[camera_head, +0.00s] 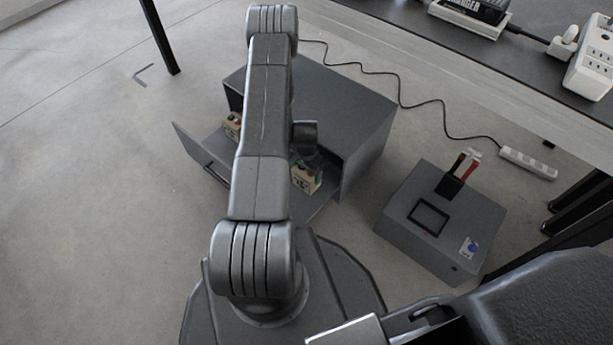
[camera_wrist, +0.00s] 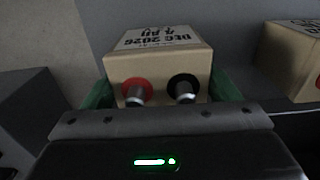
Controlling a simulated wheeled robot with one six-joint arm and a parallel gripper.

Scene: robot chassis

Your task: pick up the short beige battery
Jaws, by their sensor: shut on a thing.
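A beige battery (camera_wrist: 160,50) with dark printing and red and black terminals sits between the green finger pads of my gripper (camera_wrist: 162,92) in the wrist view. My gripper is shut on it, one pad on each side. In the head view this battery (camera_head: 306,180) shows at the front of the open grey cabinet (camera_head: 345,105), under my gripper (camera_head: 305,166), partly covered by it. A second beige battery (camera_head: 232,125) is farther left in the cabinet, partly behind my arm. It also shows at the right edge of the wrist view (camera_wrist: 292,52). I cannot tell whether the held battery touches the surface below.
The cabinet's grey door panel (camera_head: 200,160) stands open at the left. A black cable and a white power strip (camera_head: 528,163) lie on the floor. A table is at upper right.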

